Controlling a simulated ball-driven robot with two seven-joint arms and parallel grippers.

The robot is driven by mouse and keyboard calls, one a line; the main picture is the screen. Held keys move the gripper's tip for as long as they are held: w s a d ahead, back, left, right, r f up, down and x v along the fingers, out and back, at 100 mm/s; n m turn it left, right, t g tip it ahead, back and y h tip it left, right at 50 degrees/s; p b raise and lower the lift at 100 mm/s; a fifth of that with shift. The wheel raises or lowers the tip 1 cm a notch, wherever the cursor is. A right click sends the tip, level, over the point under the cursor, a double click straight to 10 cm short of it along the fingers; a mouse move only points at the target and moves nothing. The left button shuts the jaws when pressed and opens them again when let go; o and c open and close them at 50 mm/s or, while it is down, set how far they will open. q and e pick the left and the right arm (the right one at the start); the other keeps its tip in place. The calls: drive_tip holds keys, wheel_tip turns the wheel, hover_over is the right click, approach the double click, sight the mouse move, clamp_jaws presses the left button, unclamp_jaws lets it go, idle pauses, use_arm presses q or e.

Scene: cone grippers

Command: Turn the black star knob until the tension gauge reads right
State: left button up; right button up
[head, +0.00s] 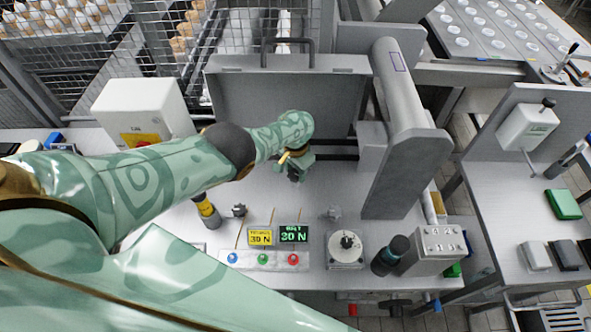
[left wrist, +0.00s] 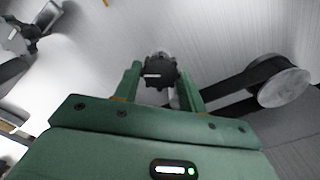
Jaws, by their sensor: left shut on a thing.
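The black star knob (left wrist: 158,75) sits between the two green fingers of my left gripper (left wrist: 157,82) in the left wrist view, with a white line on its face. The fingers are shut on the knob. In the head view my left gripper (head: 297,165) points down at the bench behind the displays, and it mostly hides the knob. Two small displays stand in front of it: one with yellow figures (head: 260,237) and one with green figures (head: 294,234). Both appear to read 30 N. My right gripper is not in view.
Blue, green and red buttons (head: 263,260) line a white strip at the bench front. A round dial-like fixture (head: 346,249) and a grey box (head: 436,249) stand to the right. A large grey roller (head: 400,85) rises behind. A white box (head: 143,110) stands at left.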

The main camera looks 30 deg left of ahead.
sight(295, 174)
use_arm(q)
drive_tip(key=shift+n, duration=0.3)
drive_tip(key=o, duration=1)
drive_tip(key=shift+r, duration=0.1)
wheel_tip(295, 174, up, 16)
drive_tip(key=p, duration=1.5)
drive_tip(key=shift+r, duration=0.1)
